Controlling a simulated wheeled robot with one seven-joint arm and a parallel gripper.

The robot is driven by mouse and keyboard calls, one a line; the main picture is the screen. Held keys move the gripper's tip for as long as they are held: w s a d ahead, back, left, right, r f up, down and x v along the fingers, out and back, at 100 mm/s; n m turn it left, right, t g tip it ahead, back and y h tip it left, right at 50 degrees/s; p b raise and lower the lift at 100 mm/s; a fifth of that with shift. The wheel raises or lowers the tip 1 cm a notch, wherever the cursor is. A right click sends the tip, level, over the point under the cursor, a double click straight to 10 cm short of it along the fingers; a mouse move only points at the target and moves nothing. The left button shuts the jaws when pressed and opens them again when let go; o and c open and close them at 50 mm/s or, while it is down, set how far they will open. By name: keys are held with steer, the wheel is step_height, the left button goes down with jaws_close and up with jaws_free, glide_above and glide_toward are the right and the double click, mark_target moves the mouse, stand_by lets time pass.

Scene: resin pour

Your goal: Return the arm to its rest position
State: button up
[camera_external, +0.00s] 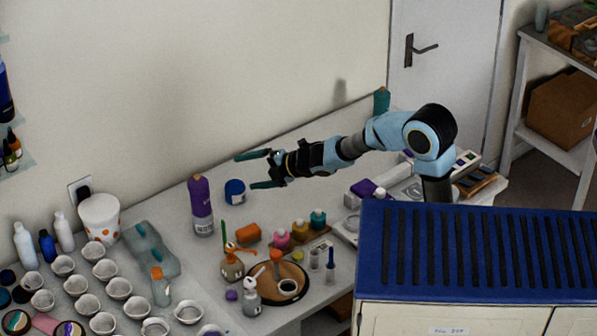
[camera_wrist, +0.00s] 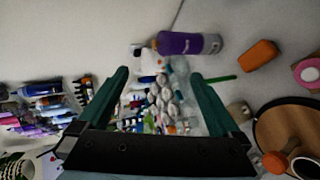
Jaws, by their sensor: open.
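My gripper (camera_external: 258,170) is open, with its two green fingers spread apart and nothing between them. In the external view it points left, in the air above the white worktop (camera_external: 330,292). My arm (camera_external: 385,135) reaches left from its base at the right side of the table.
Several white cups (camera_external: 105,269) fill the left of the table. A round wooden tray (camera_external: 303,297) holds small items near the front. A dark blue jar (camera_external: 235,192) and an orange block (camera_external: 247,232) stand nearby. A blue ribbed cabinet top (camera_external: 480,250) lies at the front right.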

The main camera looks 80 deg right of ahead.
steer(key=s+a+f+m+g+y+b, duration=0.1)
steer(key=s+a+f+m+g, duration=0.1)
steer(key=s+a+f+m, duration=0.2)
steer(key=s+a+f+m+g+b, duration=0.2)
steer(key=s+a+f+m+g, duration=0.1)
steer(key=s+a+f+m, duration=0.2)
steer(key=s+a+f+m+g+y+b, duration=0.1)
steer(key=s+a+f+m+g, duration=0.2)
steer(key=f, duration=0.7)
steer(key=shift+s+a+f+m+y+b, duration=0.15)
steer(key=shift+s+a+m, duration=0.35)
steer(key=shift+s+a, duration=0.7)
steer(key=shift+s+a+r+m+y+b, duration=0.15)
steer(key=shift+s+a+m, duration=0.35)
steer(key=shift+s+a, duration=0.65)
steer(key=s+a+f+m+g+b, duration=0.1)
steer(key=s+a+f, duration=0.1)
steer(key=s+a+f+m+g+y+b, duration=0.1)
steer(key=s+a+f, duration=0.1)
steer(key=a, duration=0.1)
steer(key=shift+s+a+f+g, duration=0.15)
steer(key=shift+s+g, duration=0.15)
